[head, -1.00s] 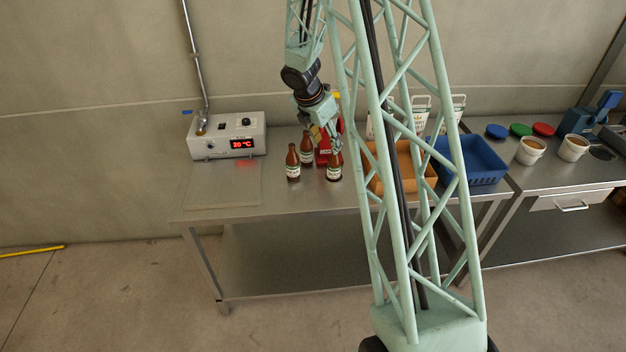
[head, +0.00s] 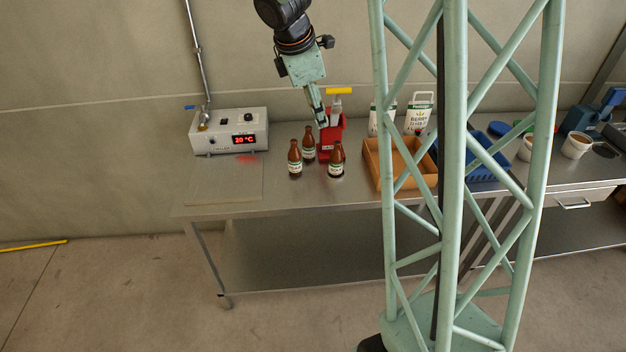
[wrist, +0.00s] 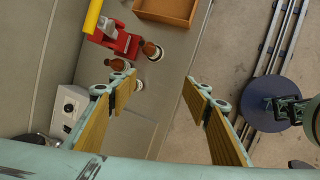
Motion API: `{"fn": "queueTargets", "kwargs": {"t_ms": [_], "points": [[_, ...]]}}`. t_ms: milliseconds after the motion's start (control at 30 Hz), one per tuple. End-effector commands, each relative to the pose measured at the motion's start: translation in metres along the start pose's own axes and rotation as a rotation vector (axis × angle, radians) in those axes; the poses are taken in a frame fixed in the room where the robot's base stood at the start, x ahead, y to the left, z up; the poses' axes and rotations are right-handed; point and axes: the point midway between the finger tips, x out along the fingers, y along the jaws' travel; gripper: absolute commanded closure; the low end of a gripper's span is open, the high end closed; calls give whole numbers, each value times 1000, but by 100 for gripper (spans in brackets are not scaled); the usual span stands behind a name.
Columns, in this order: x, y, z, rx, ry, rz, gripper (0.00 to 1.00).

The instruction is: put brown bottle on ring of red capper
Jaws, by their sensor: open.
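Three brown bottles with pale labels stand upright on the steel table: a left one (head: 295,161), a rear one (head: 308,146) and a right one (head: 336,161). The red capper (head: 327,150) with its yellow handle (head: 339,91) stands behind the right bottle. That bottle is close to the capper's front; I cannot tell whether it touches the ring, which I cannot make out. My gripper (head: 321,120) is above the bottles, in front of the capper. In the wrist view my gripper (wrist: 157,84) has its fingers wide apart and empty, with the capper (wrist: 121,43) and bottles beyond them.
A heater box (head: 229,132) with a red display stands at the left on the table. An orange tray (head: 376,172), white cartons (head: 418,114) and a blue crate (head: 483,165) are to the right. The table's front left (head: 222,188) is clear.

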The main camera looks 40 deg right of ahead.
Motion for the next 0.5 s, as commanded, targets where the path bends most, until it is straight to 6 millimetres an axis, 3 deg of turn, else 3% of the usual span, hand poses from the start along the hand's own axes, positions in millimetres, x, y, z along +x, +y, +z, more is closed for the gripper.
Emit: {"fn": "queueTargets", "kwargs": {"t_ms": [100,500], "points": [[-26,-12,-3,64,10,8,55],[-100,-59,-11,285,50,13,55]]}}
